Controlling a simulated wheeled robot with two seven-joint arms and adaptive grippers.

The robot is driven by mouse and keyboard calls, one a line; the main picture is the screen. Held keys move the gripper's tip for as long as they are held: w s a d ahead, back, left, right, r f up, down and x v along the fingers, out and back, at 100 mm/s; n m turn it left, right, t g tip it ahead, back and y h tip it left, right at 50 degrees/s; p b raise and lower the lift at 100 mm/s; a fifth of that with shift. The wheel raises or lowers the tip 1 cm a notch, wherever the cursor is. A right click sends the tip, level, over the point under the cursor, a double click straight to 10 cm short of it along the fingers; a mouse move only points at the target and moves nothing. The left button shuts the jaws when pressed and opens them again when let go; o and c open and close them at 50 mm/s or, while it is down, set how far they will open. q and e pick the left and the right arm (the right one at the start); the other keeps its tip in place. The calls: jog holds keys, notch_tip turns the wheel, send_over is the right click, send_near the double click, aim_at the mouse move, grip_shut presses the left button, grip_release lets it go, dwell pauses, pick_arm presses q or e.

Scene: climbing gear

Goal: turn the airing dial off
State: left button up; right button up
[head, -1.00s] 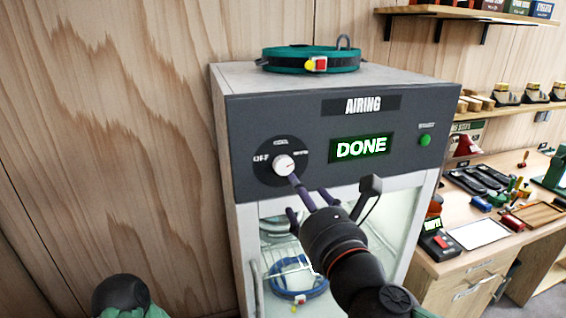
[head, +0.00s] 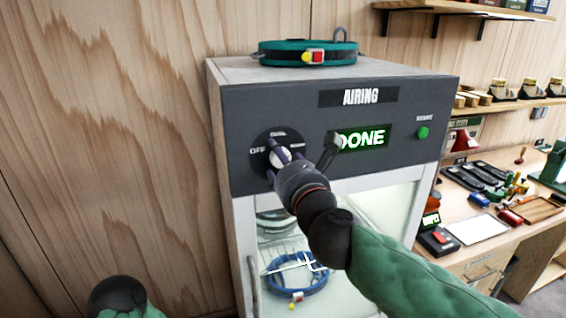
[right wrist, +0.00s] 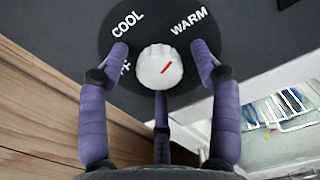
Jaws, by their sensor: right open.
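The white airing dial (head: 279,157) sits on a dark round plate at the left of the grey front panel. In the right wrist view the knob (right wrist: 160,66) has a red mark slanting up and right, toward the WARM label. COOL is at upper left; the OFF label is partly hidden behind a finger. My right gripper (head: 284,158) is at the dial, its purple fingers spread. In the wrist view the gripper's fingers (right wrist: 158,72) stand open on both sides of the knob and below it, with gaps at the sides. My left gripper is out of view.
The airing cabinet (head: 222,130) carries a green DONE display (head: 362,138) and a green button (head: 422,133). A teal harness belt (head: 308,54) lies on top; a blue one (head: 297,274) is inside behind the door. A cluttered workbench (head: 500,258) stands at right.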

jog(key=c, duration=1.1)
jog(key=shift+c, duration=0.2)
jog(key=shift+n, duration=0.4)
jog(key=shift+n+p, duration=6.4)
jog(key=shift+n, duration=7.1)
